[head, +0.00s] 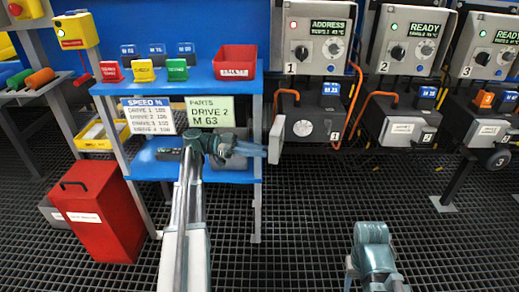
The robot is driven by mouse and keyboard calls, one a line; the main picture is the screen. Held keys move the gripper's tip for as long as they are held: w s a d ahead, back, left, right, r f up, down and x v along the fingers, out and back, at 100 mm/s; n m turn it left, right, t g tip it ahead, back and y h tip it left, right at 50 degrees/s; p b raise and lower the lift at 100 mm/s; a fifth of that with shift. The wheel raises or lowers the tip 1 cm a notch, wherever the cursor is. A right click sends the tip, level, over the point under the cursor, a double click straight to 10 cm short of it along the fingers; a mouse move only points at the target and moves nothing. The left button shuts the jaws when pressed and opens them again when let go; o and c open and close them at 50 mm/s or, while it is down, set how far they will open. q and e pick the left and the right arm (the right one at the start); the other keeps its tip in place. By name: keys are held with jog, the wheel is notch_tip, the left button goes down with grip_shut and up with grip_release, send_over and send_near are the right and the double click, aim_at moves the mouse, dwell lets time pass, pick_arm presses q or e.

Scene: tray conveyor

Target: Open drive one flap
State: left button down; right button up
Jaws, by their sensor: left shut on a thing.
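Drive one's cabinet (318,38) is marked 1 and shows ADDRESS on its screen, with a red lamp lit. Below it is drive one's dark lower unit (325,122), with a round pale disc on its front. A light grey plate, which looks like the drive one flap (276,139), stands almost edge-on at the unit's left side, swung out from the front. My left gripper (262,150) reaches in from the left and is shut on this flap; its fingertips are small and partly hidden. Of my right arm only a teal part shows at the bottom; its gripper is out of view.
A blue shelf (205,83) with coloured bins and hanging signs stands left of drive one, close behind my left arm. A red box (97,212) stands on the grating floor. Drives two (411,40) and three (488,45) are at right. The floor before the drives is clear.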

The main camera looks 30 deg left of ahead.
dwell(0.4)
pick_arm(q)
jog(key=c, duration=0.7)
grip_release()
